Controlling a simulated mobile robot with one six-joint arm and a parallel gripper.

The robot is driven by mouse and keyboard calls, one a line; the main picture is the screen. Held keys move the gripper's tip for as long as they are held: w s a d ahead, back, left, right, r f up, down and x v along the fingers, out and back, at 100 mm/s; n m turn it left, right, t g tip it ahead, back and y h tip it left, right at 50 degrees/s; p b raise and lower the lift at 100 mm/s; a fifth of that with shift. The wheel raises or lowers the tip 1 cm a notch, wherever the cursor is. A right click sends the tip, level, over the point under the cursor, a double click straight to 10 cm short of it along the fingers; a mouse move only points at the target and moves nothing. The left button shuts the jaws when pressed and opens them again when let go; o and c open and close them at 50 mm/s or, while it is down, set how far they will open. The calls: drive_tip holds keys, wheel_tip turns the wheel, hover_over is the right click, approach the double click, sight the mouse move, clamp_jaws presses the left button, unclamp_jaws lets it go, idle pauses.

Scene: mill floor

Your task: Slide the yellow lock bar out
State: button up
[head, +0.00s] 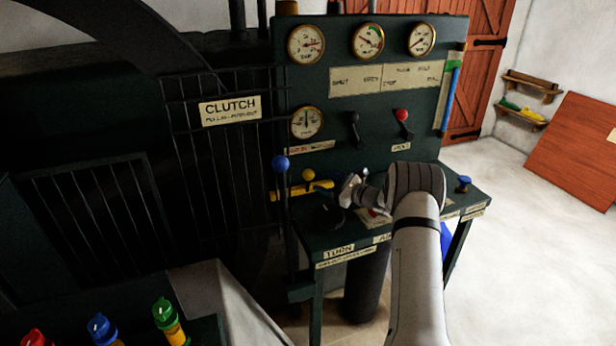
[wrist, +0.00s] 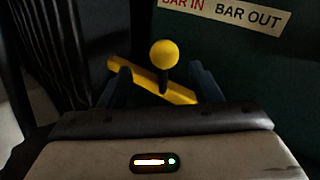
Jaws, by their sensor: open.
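The yellow lock bar (head: 290,192) lies across the left end of the dark green control stand in the head view. A round yellow knob (head: 308,174) on a dark stem stands up from it. In the wrist view the bar (wrist: 128,70) runs from upper left to lower right, and its knob (wrist: 164,54) is straight ahead. My gripper (wrist: 161,88) is open, with one dark finger on each side of the knob's stem. I cannot tell whether the fingers touch the bar. In the head view my gripper (head: 345,190) is beside the bar's right end, partly hidden by my wrist.
A label (wrist: 222,14) reading BAR IN and BAR OUT is on the panel above the bar. Black (head: 355,120) and red (head: 402,116) levers are on the panel. Dark railings (head: 225,150) flank the left side.

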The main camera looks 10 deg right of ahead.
sight(310, 176)
drive_tip(key=p+x, duration=0.1)
drive_tip(key=x, duration=0.6)
drive_tip(key=shift+w+a+f, duration=0.1)
drive_tip(key=shift+w, duration=0.35)
drive_tip(key=shift+c, duration=0.6)
clamp_jaws()
drive_tip(key=shift+d+f, duration=0.15)
drive_tip(key=shift+d, duration=0.15)
drive_tip(key=w+d+b, duration=0.1)
drive_tip(key=d+b, duration=0.3)
drive_tip(key=d, duration=0.2)
drive_tip(key=shift+w+d, duration=0.2)
drive_tip(key=shift+d, duration=0.2)
